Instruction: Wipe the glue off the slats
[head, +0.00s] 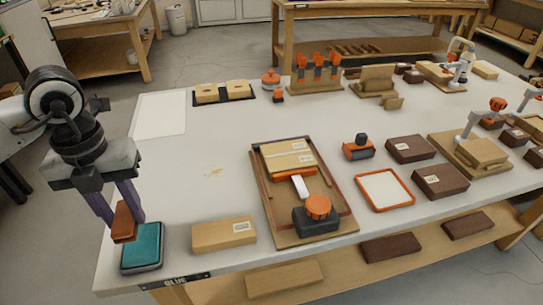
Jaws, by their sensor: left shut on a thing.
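My left gripper (122,216) is shut on an orange-brown block (123,224) at the bench's front left corner. The block is just above or touching a teal pad (142,246) in a dark case; I cannot tell which. Light wooden slats (287,160) with labels lie in a brown frame jig (262,195) at the middle of the bench. A white piece (299,185) and a dark clamp with an orange knob (318,207) are in the jig below them. My right gripper is not in view.
A light wooden block (223,235) lies between the teal pad and the jig. To the right are an orange-rimmed tray (384,190), dark brown blocks (440,181) and a clamping stand (470,148). A white sheet (160,114) lies at the back left. The bench's left middle is mostly clear.

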